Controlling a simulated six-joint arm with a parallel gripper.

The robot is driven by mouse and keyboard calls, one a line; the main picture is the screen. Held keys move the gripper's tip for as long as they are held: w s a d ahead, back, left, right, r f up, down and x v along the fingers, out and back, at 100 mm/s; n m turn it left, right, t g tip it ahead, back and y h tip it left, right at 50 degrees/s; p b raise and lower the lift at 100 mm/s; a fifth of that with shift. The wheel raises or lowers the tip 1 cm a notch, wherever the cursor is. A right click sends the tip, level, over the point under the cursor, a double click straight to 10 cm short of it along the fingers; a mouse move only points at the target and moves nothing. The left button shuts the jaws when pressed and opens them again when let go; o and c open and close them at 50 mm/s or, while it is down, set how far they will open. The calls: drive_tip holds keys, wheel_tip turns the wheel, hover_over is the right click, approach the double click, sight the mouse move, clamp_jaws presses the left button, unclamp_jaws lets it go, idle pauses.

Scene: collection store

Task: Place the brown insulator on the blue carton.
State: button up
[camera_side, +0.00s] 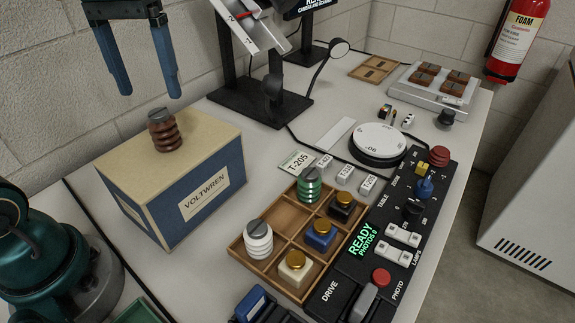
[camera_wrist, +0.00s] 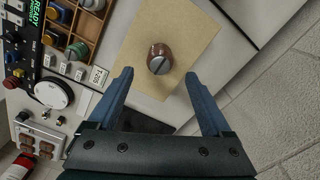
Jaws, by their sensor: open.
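The brown insulator (camera_side: 164,130), ribbed with a slotted grey top, stands upright on the tan top of the blue carton (camera_side: 194,199) labelled VOLTWREN. In the wrist view the insulator (camera_wrist: 160,60) shows from above on the carton's tan top (camera_wrist: 196,30), with bare surface around it. My gripper (camera_side: 150,92) has blue fingers and is open and empty. In the side view it hangs above the carton, at the upper left. In the wrist view its fingertips (camera_wrist: 158,74) are wide apart, one to each side of the insulator's line, and touch nothing.
A wooden compartment tray (camera_side: 262,268) holds a white insulator (camera_side: 258,240), a green insulator (camera_side: 309,184) and several gold-topped blocks. A black control panel (camera_side: 385,240) lies to its right. A round white turntable (camera_side: 377,138) and a black stand (camera_side: 260,103) are behind. A teal machine (camera_side: 50,255) is at left.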

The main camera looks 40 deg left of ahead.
sight(156, 115)
drive_tip(key=shift+r, duration=2.6)
drive_tip(key=s+d+f+m+t, duration=0.1)
drive_tip(key=s+f, duration=0.1)
drive_tip(key=f, duration=0.1)
drive_tip(key=s+d+f+m+t, duration=0.2)
drive_tip(key=f, duration=0.2)
drive_tip(key=s+d+f+m+t, duration=0.2)
drive_tip(key=s+f, duration=0.1)
drive_tip(key=shift+f, duration=0.35)
drive_tip(key=shift+s+f+t, duration=0.1)
drive_tip(key=shift+f+t, duration=0.2)
drive_tip(key=shift+f, duration=0.1)
